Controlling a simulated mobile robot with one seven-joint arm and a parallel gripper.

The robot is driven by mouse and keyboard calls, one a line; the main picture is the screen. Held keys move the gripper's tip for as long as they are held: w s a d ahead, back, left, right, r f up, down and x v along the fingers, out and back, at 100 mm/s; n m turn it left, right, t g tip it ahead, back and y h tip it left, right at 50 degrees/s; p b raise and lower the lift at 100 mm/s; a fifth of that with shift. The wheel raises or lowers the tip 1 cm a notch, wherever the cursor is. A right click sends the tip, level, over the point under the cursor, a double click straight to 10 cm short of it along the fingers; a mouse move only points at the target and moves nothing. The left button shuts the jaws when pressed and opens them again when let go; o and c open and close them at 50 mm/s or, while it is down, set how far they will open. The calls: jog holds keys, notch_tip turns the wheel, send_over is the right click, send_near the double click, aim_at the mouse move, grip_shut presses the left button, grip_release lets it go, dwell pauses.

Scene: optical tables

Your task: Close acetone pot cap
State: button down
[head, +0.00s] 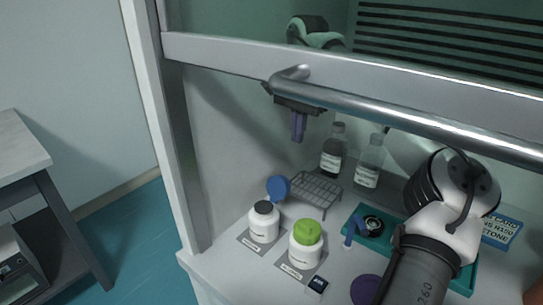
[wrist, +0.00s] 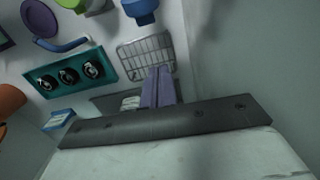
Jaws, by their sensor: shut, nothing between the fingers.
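A white pot (head: 263,228) with a dark round top stands at the front left of the hood floor. A round blue cap (head: 278,187) stands raised behind that top, apparently swung open. A blue part at the top edge of the wrist view (wrist: 141,10) seems to be this cap. A second white pot (head: 303,253) has a green cap (head: 307,232) on it. I cannot read which pot is acetone. My gripper (head: 298,128) hangs in the air behind and above the blue cap, apart from it. Its purple fingers (wrist: 158,88) are together and empty.
A wire rack (head: 315,193) stands behind the pots, with two labelled bottles (head: 333,152) (head: 369,163) at the back. A teal tray (wrist: 107,72) holds round dark pieces. The raised sash and its bar (head: 400,115) cross the front. The left hood wall is near.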

aim_at(281, 186)
jog(key=f, duration=0.6)
jog(key=f+p, duration=0.1)
jog(key=f, duration=0.2)
jog(key=shift+d+f, duration=0.2)
jog(key=shift+d, duration=0.1)
jog(key=s+a, duration=0.1)
jog(key=s+a+r+p, duration=0.1)
jog(key=s, duration=0.1)
jog(key=shift+a, duration=0.1)
jog(key=shift+r, duration=0.1)
jog(key=shift+w+t+h, duration=0.1)
jog(key=shift+t+h, duration=0.2)
jog(key=shift+r, duration=0.1)
